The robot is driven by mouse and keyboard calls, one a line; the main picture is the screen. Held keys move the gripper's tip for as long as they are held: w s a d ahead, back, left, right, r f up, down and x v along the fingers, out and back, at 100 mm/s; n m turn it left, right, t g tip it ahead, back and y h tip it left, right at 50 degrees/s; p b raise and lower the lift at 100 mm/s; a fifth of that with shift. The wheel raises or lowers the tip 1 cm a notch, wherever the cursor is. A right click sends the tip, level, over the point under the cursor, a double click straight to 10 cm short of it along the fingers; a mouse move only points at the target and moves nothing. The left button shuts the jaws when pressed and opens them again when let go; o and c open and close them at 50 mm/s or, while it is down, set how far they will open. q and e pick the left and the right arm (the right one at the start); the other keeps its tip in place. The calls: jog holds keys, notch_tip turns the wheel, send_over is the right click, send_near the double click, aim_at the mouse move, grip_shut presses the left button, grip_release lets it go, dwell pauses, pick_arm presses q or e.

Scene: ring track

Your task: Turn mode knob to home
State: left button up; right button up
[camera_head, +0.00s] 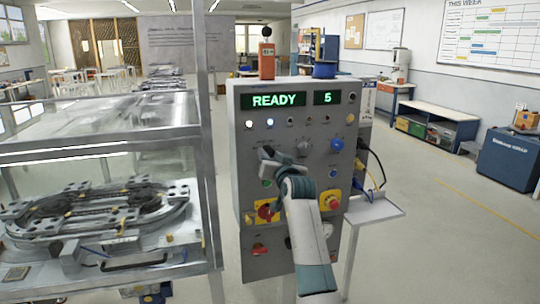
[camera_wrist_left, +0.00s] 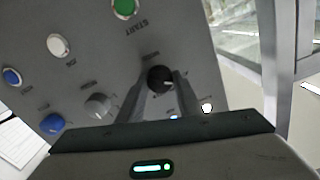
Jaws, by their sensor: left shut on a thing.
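The mode knob (camera_wrist_left: 160,78) is a small black round knob with a light mark on its face. It is between the two fingers of my left gripper (camera_wrist_left: 162,88) in the left wrist view, and the gripper is shut on it. In the head view the left gripper (camera_head: 267,153) is at the left part of the grey control panel (camera_head: 318,117) and hides the knob. The lettering beside the knob is upside down and blurred in the wrist view. I cannot read which setting the knob points to. My right gripper is not in view.
A grey knob (camera_head: 304,148) and a blue knob (camera_head: 337,145) sit right of the gripper. A green START button (camera_wrist_left: 124,8) shows in the wrist view. A red stop button (camera_head: 332,201) is lower right. A clear-walled track case (camera_head: 100,140) stands left.

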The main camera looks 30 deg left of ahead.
pick_arm(q)
jog(key=shift+r+m+p, duration=0.15)
jog(key=shift+m+p, duration=0.5)
jog(key=shift+m, duration=0.65)
jog(key=m+p, duration=0.3)
jog(key=shift+m+p, duration=0.45)
jog(key=shift+m, duration=0.25)
jog(key=shift+m+p, duration=0.35)
jog(key=shift+m, duration=0.35)
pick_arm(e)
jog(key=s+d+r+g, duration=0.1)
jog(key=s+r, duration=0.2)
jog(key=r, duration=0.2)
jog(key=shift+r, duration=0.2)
pick_arm(q)
jog(key=o, duration=1)
jog(key=shift+f, duration=0.2)
jog(key=shift+o, duration=0.2)
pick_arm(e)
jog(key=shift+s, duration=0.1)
